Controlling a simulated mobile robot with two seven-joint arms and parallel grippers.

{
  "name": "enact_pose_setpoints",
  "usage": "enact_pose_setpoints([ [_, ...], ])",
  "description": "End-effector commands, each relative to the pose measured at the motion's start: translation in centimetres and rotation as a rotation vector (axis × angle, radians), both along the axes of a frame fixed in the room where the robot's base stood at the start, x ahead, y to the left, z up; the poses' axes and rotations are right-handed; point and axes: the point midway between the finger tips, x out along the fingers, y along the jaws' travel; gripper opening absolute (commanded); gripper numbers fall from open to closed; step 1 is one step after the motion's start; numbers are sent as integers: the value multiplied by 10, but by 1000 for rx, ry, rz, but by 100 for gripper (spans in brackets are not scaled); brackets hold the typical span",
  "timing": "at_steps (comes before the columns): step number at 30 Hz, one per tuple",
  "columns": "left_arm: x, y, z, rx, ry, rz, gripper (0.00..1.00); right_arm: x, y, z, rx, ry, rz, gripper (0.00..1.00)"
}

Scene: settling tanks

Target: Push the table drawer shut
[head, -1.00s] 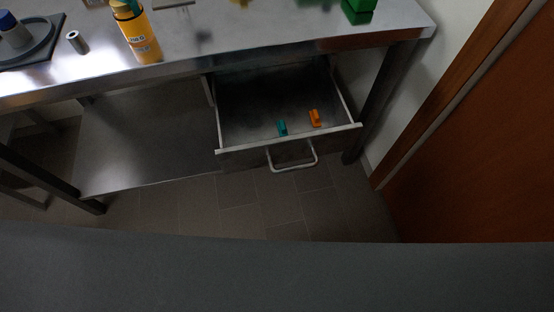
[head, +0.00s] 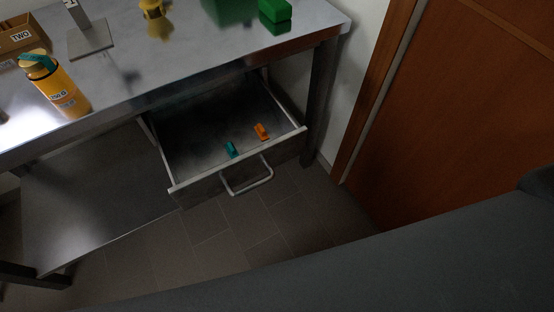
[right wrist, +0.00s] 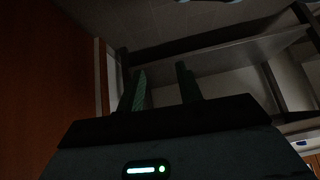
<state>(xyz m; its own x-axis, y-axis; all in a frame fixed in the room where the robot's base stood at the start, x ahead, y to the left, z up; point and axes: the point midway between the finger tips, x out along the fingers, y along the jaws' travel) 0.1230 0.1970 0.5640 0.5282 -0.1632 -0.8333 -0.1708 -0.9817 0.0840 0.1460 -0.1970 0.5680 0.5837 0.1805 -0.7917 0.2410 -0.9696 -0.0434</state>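The table drawer (head: 285,146) is pulled out below the right part of the steel table (head: 205,62). Its pale bar handle (head: 252,186) faces the open floor. A teal item (head: 232,149) and an orange item (head: 262,132) lie inside near the front panel. Neither gripper shows in the head view. In the right wrist view, my right gripper (right wrist: 163,86) has its two dark fingers apart with nothing between them. That view is dark, and I cannot tell how far the gripper is from the drawer. My left gripper is not seen.
On the table stand a yellow bottle (head: 60,88), a cardboard box (head: 20,46), a yellow object (head: 152,9) and a green block (head: 275,12). A lower shelf (head: 100,185) is left of the drawer. A brown door (head: 450,100) is at the right. Tiled floor (head: 225,235) before the drawer is clear.

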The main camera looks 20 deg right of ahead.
Motion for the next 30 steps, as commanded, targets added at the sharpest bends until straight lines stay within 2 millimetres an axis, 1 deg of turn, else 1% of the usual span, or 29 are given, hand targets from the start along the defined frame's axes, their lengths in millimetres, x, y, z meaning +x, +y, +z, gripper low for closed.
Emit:
enact_pose_setpoints([
  [1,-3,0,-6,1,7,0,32,21,-2,-2,-24,-69,60,29],
  [2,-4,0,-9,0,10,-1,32,34,-3,-1,-41,-119,101,25],
  [3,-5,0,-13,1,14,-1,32,54,-4,0,-70,-195,165,20],
  [4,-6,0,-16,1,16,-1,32,70,-4,2,-94,-258,217,16],
  [5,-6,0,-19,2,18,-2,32,86,-5,6,-119,-324,271,12],
  [6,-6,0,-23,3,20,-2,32,107,-5,11,-157,-415,344,6],
  [8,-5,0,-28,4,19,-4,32,136,-6,20,-214,-550,449,0],
  [9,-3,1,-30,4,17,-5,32,154,-6,27,-254,-637,521,0],
  [12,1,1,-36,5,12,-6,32,193,-8,47,-362,-854,691,0],
  [15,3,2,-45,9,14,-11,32,224,-13,68,-477,-1063,857,0],
  [18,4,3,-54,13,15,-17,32,248,-20,89,-588,-1254,1011,0],
  [21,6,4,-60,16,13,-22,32,263,-28,106,-685,-1405,1138,0],
  [24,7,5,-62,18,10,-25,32,271,-36,119,-754,-1512,1227,0],
  [30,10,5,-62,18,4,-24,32,276,-42,129,-807,-1593,1297,0],
])
